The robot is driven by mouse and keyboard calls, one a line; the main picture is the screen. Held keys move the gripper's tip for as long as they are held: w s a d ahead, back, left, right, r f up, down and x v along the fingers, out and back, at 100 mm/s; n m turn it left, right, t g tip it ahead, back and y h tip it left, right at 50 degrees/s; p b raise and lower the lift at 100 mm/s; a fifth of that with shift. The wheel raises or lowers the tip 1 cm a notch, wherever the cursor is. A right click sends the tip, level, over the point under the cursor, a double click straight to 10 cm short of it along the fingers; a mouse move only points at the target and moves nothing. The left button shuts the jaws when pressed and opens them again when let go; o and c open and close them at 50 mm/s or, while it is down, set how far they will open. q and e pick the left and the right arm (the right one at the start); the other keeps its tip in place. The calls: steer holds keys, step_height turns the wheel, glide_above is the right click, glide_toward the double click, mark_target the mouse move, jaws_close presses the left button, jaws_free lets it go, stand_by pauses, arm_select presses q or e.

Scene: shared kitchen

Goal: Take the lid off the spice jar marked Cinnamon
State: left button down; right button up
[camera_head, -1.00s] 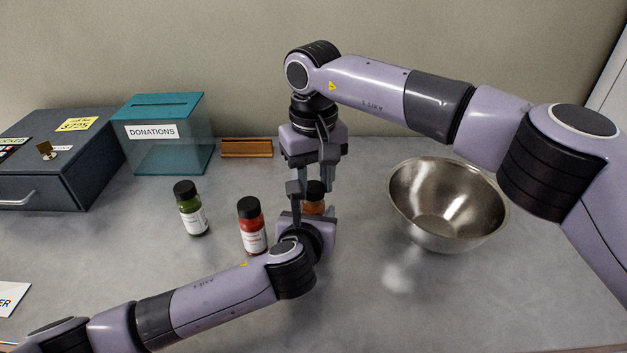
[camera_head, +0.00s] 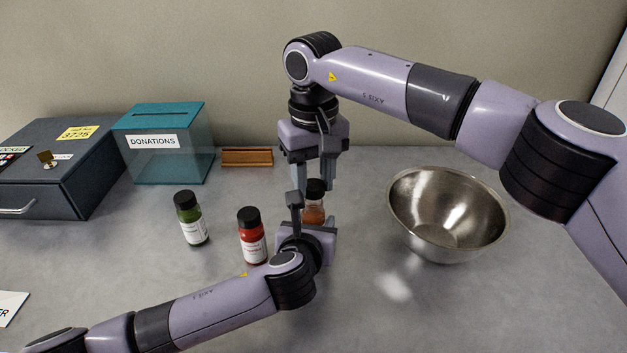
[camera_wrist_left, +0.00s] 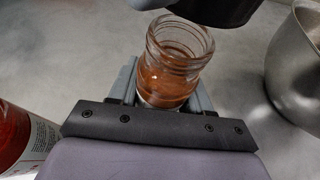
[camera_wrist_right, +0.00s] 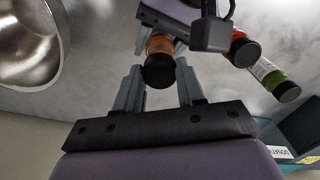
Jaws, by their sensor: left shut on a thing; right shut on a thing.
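The orange-brown spice jar (camera_head: 313,213) is upright in my left gripper (camera_wrist_left: 160,95), which is shut on its body. In the left wrist view the jar (camera_wrist_left: 172,65) has a bare threaded glass neck with brown-orange spice inside. My right gripper (camera_head: 315,180) comes from above, its fingers on either side of the black lid (camera_wrist_right: 159,70), and is shut on it. The lid is off the neck, just above the jar. The jar's label is hidden, so I cannot read its name.
A red-filled jar (camera_head: 252,243) and a green-filled jar (camera_head: 193,228) stand capped to the left. A steel bowl (camera_head: 405,215) is at right. The counter's front right is clear.

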mark_target(313, 184)
step_height(313, 184, up, 3)
steer(key=shift+r, duration=0.2)
arm_select(q)
steer(key=shift+c, duration=2.1)
jaws_free()
steer(key=shift+s, duration=0.1)
